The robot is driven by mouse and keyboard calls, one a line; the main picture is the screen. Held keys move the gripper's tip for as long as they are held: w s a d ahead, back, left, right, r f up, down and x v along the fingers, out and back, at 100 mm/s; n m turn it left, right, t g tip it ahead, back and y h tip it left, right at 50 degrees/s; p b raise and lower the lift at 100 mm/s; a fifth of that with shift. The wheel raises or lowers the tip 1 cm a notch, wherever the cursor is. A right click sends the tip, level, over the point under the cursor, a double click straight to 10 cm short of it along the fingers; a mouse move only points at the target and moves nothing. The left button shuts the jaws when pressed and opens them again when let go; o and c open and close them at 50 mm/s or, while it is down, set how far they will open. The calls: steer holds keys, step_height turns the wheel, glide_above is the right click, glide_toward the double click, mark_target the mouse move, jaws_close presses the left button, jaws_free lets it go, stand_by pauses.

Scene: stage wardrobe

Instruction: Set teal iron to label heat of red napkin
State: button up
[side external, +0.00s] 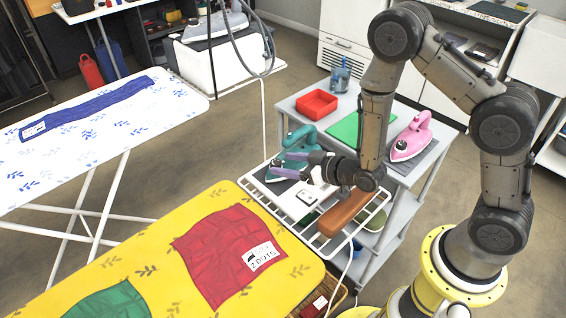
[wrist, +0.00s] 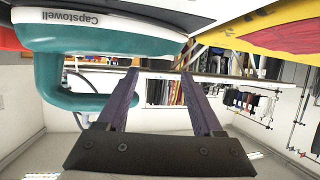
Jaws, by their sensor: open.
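The teal iron (side external: 301,140) rests on a dark pad on the white wire rack at the near end of the trolley. My gripper (side external: 279,166) is open beside the iron, its purple fingers partly covering the body. In the wrist view the iron (wrist: 60,65) fills the upper left, with "Capstowell" on its white part. The open fingers (wrist: 160,76) show nothing held between them. The iron's heat setting cannot be read. The red napkin (side external: 215,262) lies on the yellow board; its white label (side external: 262,256) shows an iron symbol and reads "2 DOTS".
A pink iron (side external: 411,140), a green mat (side external: 350,130) and a red tray (side external: 317,103) are on the trolley. A brown wooden block (side external: 345,212) lies on the rack near my wrist. A green cloth (side external: 108,302) is on the yellow board (side external: 200,212).

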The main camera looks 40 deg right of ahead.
steer(key=shift+x, duration=0.8)
steer(key=shift+c, duration=0.3)
jaws_close()
